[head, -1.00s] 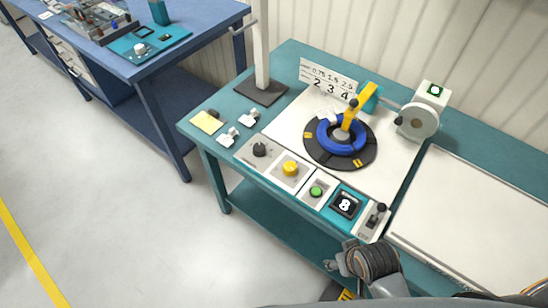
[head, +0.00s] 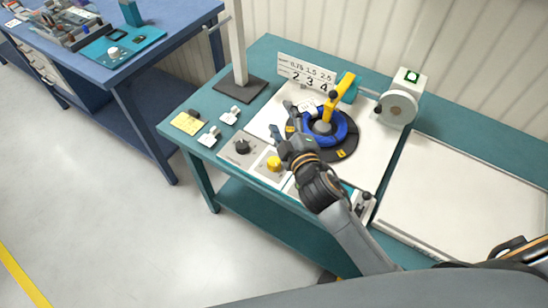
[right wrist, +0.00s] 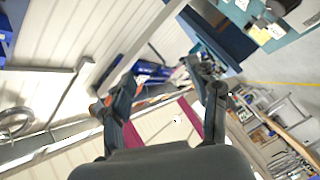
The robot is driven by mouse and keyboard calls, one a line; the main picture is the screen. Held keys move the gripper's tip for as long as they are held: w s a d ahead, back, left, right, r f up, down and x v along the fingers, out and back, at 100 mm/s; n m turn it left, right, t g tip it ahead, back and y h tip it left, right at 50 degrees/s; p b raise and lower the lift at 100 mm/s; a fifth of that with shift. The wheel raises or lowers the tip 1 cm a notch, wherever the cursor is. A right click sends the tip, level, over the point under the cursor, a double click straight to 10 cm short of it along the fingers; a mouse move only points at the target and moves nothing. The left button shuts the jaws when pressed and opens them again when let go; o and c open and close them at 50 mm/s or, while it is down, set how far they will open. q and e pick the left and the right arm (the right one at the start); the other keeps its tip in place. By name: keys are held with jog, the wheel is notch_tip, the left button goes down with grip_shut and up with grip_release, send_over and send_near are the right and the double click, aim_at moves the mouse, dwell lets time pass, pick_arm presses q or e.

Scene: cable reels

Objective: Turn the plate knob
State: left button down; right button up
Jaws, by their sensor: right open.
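A black knob (head: 242,146) sits on a grey panel at the front left of the teal bench. A yellow knob or button (head: 274,163) is on the panel to its right. A black round plate (head: 349,147) carries a blue cable coil (head: 342,126). My right gripper (head: 283,120) is open and empty, above the bench between the black knob and the coil. Its arm hides the green button and most of the number display. The open fingers (right wrist: 160,82) also show in the right wrist view, with nothing between them. My left gripper is out of view.
A yellow arm (head: 340,95) stands over the coil, with a number sign (head: 305,72) behind it. A grey post (head: 238,45) rises from the bench. White connectors (head: 209,136) and a yellow note (head: 186,123) lie at the left. A pale board (head: 465,190) is clear.

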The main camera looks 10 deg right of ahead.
jog(key=w+a+r+n+t+y, duration=0.2)
jog(key=a+r+n+y, duration=0.7)
jog(key=a+r+n, duration=0.15)
jog(key=s+a+r+n+g+y, duration=0.1)
jog(key=s+a+n+g+y, duration=0.2)
jog(key=a+n+g+y, duration=0.9)
jog(key=n+g+h, duration=0.7)
jog(key=n+h, duration=1.5)
send_over(274, 161)
notch_tip(274, 161, down, 16)
jog(key=shift+m, duration=0.25)
notch_tip(274, 161, down, 13)
jog(key=p, duration=0.4)
jog(key=shift+f, duration=0.1)
